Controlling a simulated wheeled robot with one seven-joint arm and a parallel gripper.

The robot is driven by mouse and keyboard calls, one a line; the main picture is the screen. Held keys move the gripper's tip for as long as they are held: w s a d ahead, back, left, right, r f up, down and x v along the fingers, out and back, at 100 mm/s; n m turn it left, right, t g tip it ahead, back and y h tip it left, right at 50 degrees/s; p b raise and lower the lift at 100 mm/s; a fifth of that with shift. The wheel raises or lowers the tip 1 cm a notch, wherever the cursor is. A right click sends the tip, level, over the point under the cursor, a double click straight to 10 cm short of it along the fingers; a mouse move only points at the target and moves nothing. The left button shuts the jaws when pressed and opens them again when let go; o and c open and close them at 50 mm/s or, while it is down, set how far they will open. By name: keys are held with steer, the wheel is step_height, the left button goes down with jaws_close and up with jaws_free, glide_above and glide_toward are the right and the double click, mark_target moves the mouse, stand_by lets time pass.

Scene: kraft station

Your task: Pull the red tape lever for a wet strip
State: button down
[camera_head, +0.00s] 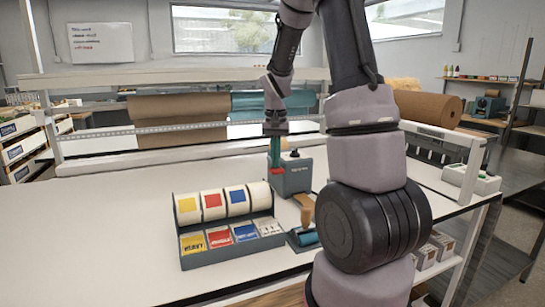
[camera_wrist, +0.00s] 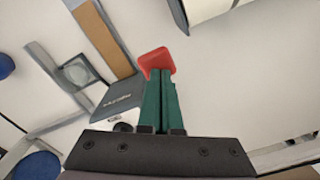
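I cannot tell whether the lever is pinched or only touched.
A dark rack (camera_head: 232,252) with colored label rolls and cards stands front left of the dispenser. Brown and teal paper rolls (camera_head: 178,107) hang behind. The table's left side is clear.

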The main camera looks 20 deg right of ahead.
steer(key=shift+f, duration=1.6)
step_height(320, 180, up, 12)
stand_by(0.5)
stand_by(0.4)
steer(key=s+a+r+t, duration=0.2)
steer(key=s+r, duration=0.1)
steer(key=s, duration=0.4)
steer(key=s+a+r+n+t+y, duration=0.1)
steer(key=s+a+r+t, duration=0.1)
steer(key=s, duration=0.5)
steer(key=s+a+r+t+y, duration=0.1)
steer(key=s+a+r+t, duration=0.2)
steer(key=s+r, duration=0.3)
steer(key=shift+s+a+n, duration=0.4)
steer(key=shift+a, duration=0.05)
